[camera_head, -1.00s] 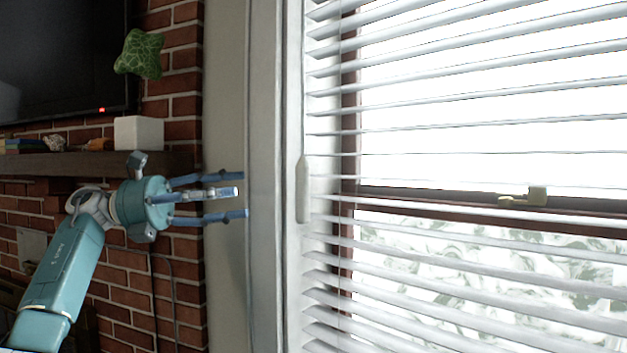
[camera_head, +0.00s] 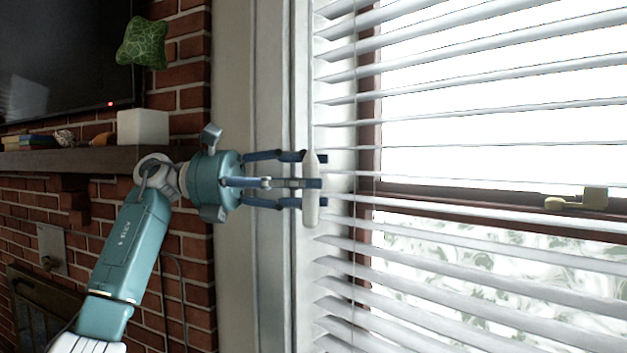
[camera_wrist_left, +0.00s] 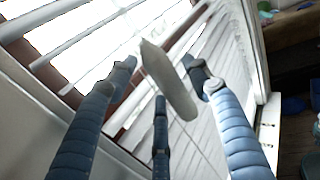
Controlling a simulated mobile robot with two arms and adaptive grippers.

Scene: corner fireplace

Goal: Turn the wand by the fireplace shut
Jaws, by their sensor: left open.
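The wand (camera_head: 311,213) is a short white handle hanging upright at the left edge of the window blind (camera_head: 450,145). My left gripper (camera_head: 312,182) is open, with its blue fingers reaching the wand from the left. In the head view the fingertips overlap the wand's middle. In the left wrist view the wand (camera_wrist_left: 168,80) stands between the spread fingers of the left gripper (camera_wrist_left: 165,85), and I cannot tell whether any finger touches it. The blind's slats are tilted, with gaps that let the bright window through. My right gripper is not in view.
The white window frame (camera_head: 268,80) runs upright behind the gripper. The brick fireplace wall (camera_head: 188,90) is at the left, with a wooden mantel (camera_head: 75,160), a white box (camera_head: 143,127) and a dark screen (camera_head: 50,60). A window latch (camera_head: 590,199) shows behind the slats.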

